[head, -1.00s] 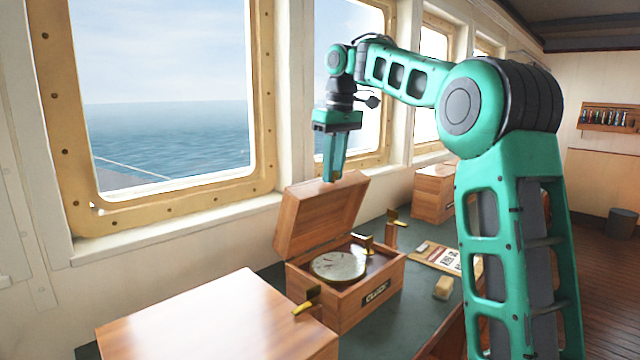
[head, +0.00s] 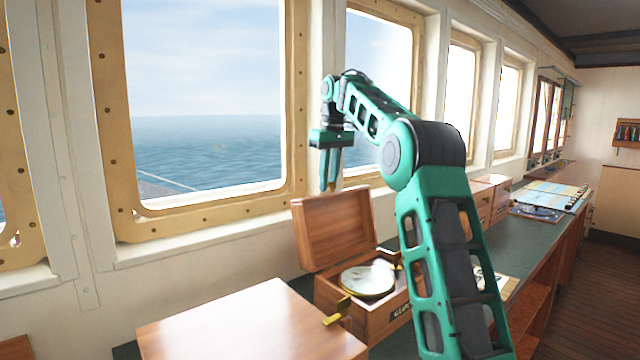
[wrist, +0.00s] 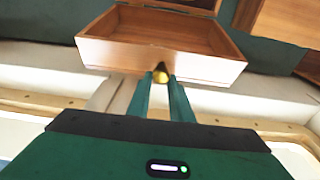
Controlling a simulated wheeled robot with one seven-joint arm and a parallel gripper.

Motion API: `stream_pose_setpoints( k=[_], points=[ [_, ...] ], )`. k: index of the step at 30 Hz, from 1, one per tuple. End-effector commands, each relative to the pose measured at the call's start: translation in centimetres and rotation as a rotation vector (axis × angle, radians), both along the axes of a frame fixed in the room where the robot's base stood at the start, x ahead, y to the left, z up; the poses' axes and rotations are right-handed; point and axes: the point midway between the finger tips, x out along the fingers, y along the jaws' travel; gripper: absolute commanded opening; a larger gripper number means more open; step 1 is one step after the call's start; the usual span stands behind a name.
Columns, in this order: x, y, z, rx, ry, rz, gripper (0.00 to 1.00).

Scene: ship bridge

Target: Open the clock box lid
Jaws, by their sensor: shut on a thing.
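The clock box (head: 385,322) is a wooden box with a label on its front, on the dark green counter. Its lid (head: 335,225) stands raised, tilted up toward the window, hinged to the box. A round white-faced clock (head: 367,281) shows inside. My gripper (head: 331,186) points down at the lid's upper edge. My arm hides the box's right part in the head view.
Another wooden box (head: 481,196) and charts (head: 550,196) lie farther along the counter. The window wall (head: 200,250) runs behind the lid.

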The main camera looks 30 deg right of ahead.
Motion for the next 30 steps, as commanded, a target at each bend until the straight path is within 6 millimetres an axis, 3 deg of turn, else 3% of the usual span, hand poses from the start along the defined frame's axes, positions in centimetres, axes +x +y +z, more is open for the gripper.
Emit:
stream_pose_setpoints(
  k=[4, 9, 23, 24, 30],
  points=[
    [0.3, -0.4, -0.4, 0.001, -0.003, -0.005, 0.00],
    [0.2, -0.2, -0.4, 0.002, 0.001, -0.002, 0.38],
    [0.2, 0.0, -0.4, 0.003, 0.004, 0.002, 0.38],
    [-1.3, 0.4, 0.8, 0.002, -0.009, 0.004, 0.38],
    [-1.4, 0.1, 0.9, 0.002, -0.010, 0.002, 0.38]
  ],
)
